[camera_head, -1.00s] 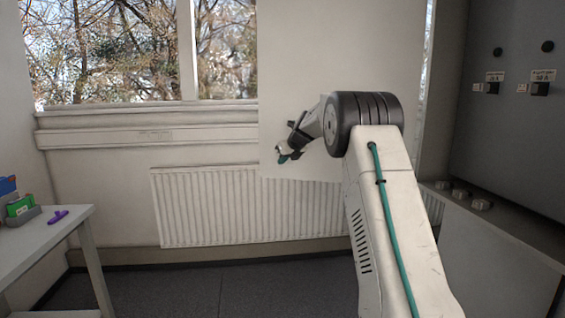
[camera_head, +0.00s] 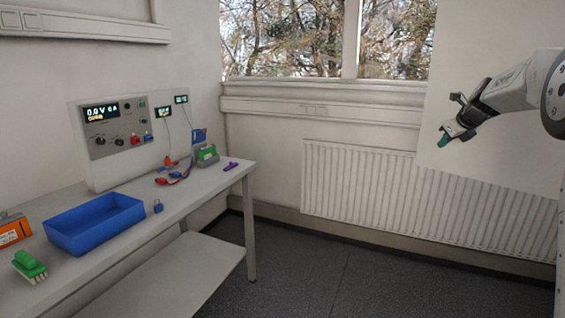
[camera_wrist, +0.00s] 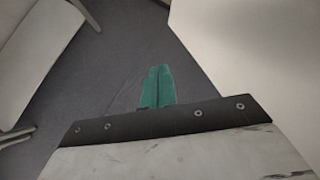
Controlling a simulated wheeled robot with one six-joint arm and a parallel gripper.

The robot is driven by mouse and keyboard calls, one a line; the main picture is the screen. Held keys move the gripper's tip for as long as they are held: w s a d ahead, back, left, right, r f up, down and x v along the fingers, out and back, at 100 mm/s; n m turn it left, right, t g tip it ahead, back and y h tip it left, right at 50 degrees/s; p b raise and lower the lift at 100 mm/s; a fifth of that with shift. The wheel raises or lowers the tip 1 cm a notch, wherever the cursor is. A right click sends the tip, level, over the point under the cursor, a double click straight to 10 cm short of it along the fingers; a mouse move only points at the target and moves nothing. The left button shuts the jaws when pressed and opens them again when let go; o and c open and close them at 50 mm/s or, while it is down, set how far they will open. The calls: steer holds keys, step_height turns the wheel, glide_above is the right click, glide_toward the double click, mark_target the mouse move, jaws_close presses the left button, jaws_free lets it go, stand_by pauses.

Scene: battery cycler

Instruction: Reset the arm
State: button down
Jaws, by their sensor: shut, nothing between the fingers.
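My gripper (camera_head: 446,136) is at the right of the head view, raised in front of the wall beside the window. It points down and to the left, well clear of the table. In the wrist view, its green fingertips (camera_wrist: 157,86) are together with nothing between them, over dark floor. Part of my arm is cut off by the right edge of the head view.
A radiator (camera_head: 390,195) lines the wall. Open floor (camera_head: 330,275) lies between.

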steer(key=s+a+f+n+g, duration=0.2)
steer(key=s+a+n, duration=0.8)
steer(key=s, duration=0.8)
steer(key=s+a+f+n+g, duration=0.2)
steer(key=s+a+n, duration=0.7)
steer(key=s, duration=0.9)
steer(key=s+a+f+n+g, duration=0.3)
steer(key=s+a+n, duration=0.7)
steer(key=s, duration=0.8)
steer(key=f+n, duration=0.1)
steer(key=n, duration=0.2)
steer(key=shift+s+a+f, duration=0.15)
steer(key=shift+a+f, duration=0.15)
steer(key=shift+a, duration=0.05)
steer(key=shift+d, duration=0.15)
